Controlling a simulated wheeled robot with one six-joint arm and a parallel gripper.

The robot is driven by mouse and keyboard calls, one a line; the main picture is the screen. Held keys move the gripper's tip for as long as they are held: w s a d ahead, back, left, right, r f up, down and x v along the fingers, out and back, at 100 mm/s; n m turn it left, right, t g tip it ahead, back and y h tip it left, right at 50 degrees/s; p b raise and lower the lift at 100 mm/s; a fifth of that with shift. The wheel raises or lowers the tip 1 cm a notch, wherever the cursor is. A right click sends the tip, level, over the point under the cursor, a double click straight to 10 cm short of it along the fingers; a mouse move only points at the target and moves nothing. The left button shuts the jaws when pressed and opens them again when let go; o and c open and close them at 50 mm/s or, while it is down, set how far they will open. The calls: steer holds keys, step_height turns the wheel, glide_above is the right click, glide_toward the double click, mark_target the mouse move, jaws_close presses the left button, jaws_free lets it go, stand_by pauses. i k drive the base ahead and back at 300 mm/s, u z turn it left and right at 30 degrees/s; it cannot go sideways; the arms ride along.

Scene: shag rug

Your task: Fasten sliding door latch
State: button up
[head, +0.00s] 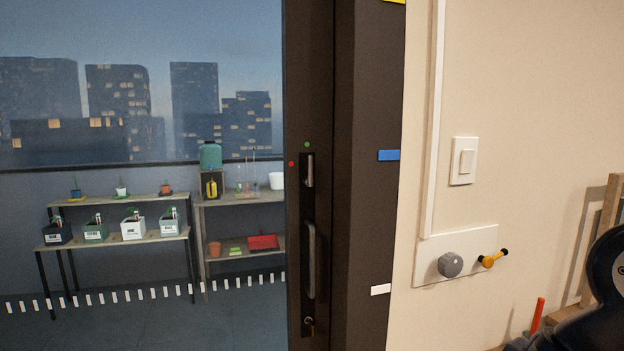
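The sliding door's dark frame (320,60) stands upright between the glass on the left and the wall on the right. A small silver latch lever (310,171) sits in a black recessed plate on the door's edge stile. A green dot (307,144) is above the lever and a red dot (291,164) is to its upper left. Whether the latch is engaged I cannot tell. I cannot make out my gripper in the head view.
Right of the door are a light switch (463,161) and a wall plate with a grey knob (450,264) and a yellow-orange knob (490,260). An orange-red stick (537,315) stands lower right. Plant shelves (120,201) are beyond the glass. Nothing blocks the latch in view.

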mark_target(308, 181)
steer(key=u, duration=1.85)
steer(key=i, duration=0.8)
steer(key=z, duration=1.8)
